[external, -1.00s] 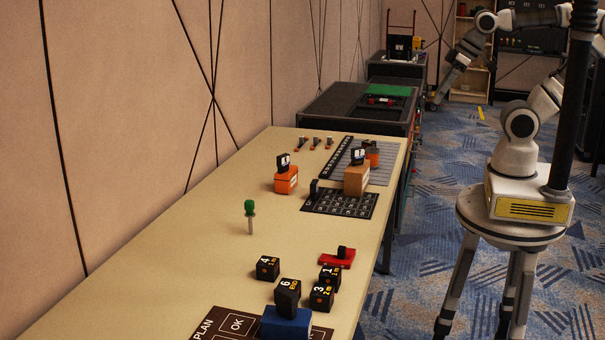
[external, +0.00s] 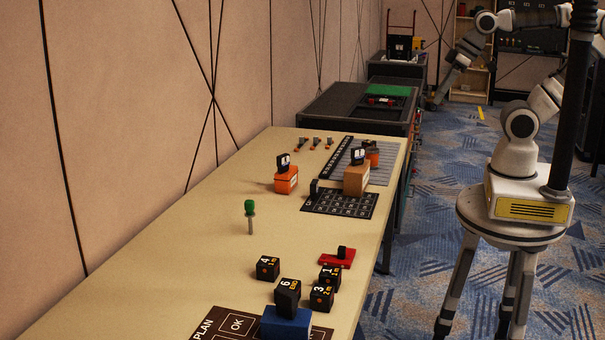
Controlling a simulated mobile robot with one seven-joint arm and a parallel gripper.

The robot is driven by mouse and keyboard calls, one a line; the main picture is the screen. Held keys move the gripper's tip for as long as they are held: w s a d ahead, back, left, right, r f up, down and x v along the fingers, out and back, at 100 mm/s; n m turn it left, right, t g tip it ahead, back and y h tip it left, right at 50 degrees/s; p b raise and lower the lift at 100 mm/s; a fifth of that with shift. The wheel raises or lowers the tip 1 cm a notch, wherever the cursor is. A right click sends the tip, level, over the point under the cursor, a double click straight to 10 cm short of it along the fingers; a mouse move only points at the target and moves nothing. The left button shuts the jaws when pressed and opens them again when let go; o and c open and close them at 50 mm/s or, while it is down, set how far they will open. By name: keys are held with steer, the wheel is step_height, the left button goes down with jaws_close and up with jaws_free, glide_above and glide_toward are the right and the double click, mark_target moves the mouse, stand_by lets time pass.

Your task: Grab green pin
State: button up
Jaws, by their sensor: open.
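The green pin (external: 250,206) stands upright on the beige table, left of the table's middle, with its green head on top and a thin grey shaft below. My gripper (external: 434,102) is at the end of my arm at the upper right, small and dark in this view. It is far from the pin, beyond the table's right side, and holds nothing that I can see. Its fingertips are hard to make out.
Black numbered cubes (external: 268,268), a red piece (external: 337,258) and a blue block (external: 287,322) lie nearer the front. Orange (external: 286,180) and tan (external: 356,180) blocks stand farther back. The tabletop (external: 185,245) around the pin is clear. The wall is on the left.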

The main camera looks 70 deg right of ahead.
steer(key=c, duration=0.6)
steer(key=n+y+b, duration=0.1)
steer(key=n+b, duration=0.1)
steer(key=b, duration=1)
glide_above(251, 234)
steer(key=s, duration=0.4)
steer(key=shift+t, duration=0.4)
steer(key=f, duration=2.2)
steer(key=d+f, duration=0.1)
steer(key=f, duration=1)
steer(key=shift+w, duration=0.25)
steer(key=shift+b+x, duration=0.45)
steer(key=shift+x, duration=2.8)
